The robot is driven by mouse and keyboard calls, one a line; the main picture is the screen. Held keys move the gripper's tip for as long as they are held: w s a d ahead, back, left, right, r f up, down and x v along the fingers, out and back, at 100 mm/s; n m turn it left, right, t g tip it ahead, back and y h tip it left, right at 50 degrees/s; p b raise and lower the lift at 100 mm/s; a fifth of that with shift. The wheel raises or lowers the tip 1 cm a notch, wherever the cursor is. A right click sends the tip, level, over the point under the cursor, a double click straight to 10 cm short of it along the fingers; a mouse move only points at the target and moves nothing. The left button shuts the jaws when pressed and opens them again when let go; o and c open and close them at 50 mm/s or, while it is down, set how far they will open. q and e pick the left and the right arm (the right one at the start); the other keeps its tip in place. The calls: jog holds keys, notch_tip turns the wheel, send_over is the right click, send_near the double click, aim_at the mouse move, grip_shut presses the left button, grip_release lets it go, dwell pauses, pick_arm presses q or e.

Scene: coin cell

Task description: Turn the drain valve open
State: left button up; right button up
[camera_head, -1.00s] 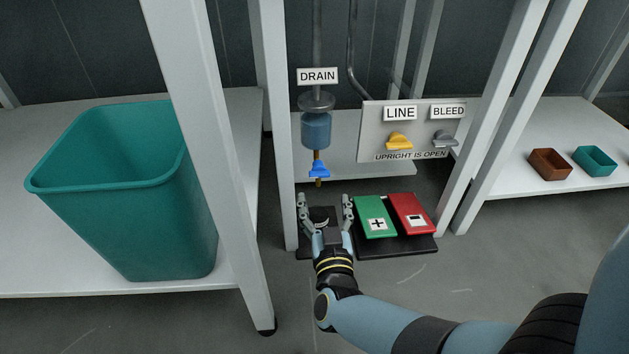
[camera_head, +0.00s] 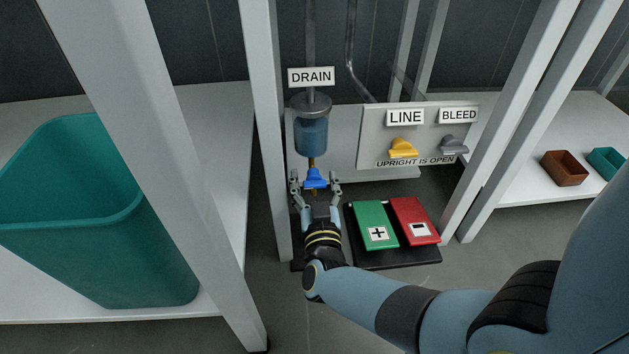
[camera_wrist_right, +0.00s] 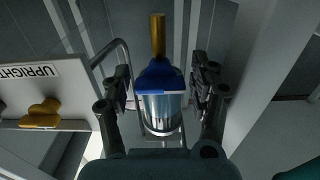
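The drain valve's blue handle (camera_head: 315,179) sits on a brass stem below a blue cylinder (camera_head: 311,137), under the DRAIN label (camera_head: 311,77). My right gripper (camera_head: 315,182) is open, with one finger on each side of the handle. In the right wrist view, the blue handle (camera_wrist_right: 160,77) and brass stem (camera_wrist_right: 158,35) lie between the open fingers (camera_wrist_right: 161,85), with a gap visible on both sides. My left gripper is not in view.
To the right is a panel with a yellow LINE handle (camera_head: 403,148) and a grey BLEED handle (camera_head: 453,146). Green (camera_head: 376,225) and red (camera_head: 414,220) pads lie below. White posts (camera_head: 262,130) flank the bay. A teal bin (camera_head: 110,230) stands left; small brown (camera_head: 564,168) and teal (camera_head: 606,160) boxes are right.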

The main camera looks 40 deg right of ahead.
jog(key=c, duration=0.9)
